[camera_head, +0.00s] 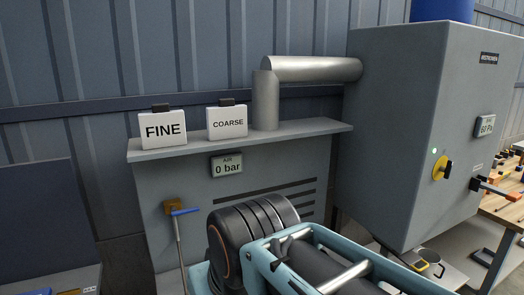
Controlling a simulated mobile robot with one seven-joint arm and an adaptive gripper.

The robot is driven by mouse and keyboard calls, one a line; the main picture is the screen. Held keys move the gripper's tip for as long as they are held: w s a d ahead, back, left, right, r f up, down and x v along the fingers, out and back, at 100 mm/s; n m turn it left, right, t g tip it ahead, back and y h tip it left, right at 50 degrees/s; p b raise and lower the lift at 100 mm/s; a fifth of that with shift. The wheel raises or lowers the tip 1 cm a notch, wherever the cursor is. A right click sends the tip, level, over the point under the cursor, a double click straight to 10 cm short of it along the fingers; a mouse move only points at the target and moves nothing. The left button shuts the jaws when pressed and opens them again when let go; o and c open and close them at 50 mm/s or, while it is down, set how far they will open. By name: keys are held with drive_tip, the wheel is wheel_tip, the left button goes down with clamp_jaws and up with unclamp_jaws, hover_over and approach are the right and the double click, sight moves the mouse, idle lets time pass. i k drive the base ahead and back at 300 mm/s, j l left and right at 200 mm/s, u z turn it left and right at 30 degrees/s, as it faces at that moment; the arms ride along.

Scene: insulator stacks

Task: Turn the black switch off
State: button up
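A black switch knob (448,170) sits on a round yellow plate on the front of the large grey cabinet (395,130) at the right. The knob looks roughly upright, slightly tilted; its on or off marking is too small to read. A small green light glows just above the plate. My arm, black and light blue, fills the bottom middle, well left of and below the switch. The fingers of my gripper do not show in this view.
A display (485,126) and a lever (496,189) are on the cabinet near the switch. A wooden bench with tools stands far right.

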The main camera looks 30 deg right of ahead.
sight(446, 170)
drive_tip(key=z, duration=2.3)
drive_tip(key=i+l+u, duration=0.1)
drive_tip(key=i+l, duration=0.25)
drive_tip(key=i, duration=0.2)
drive_tip(key=i+l+u, duration=0.1)
drive_tip(key=i+l, duration=0.3)
drive_tip(key=i, duration=0.2)
drive_tip(key=l+z, duration=0.25)
drive_tip(key=j+u, duration=0.35)
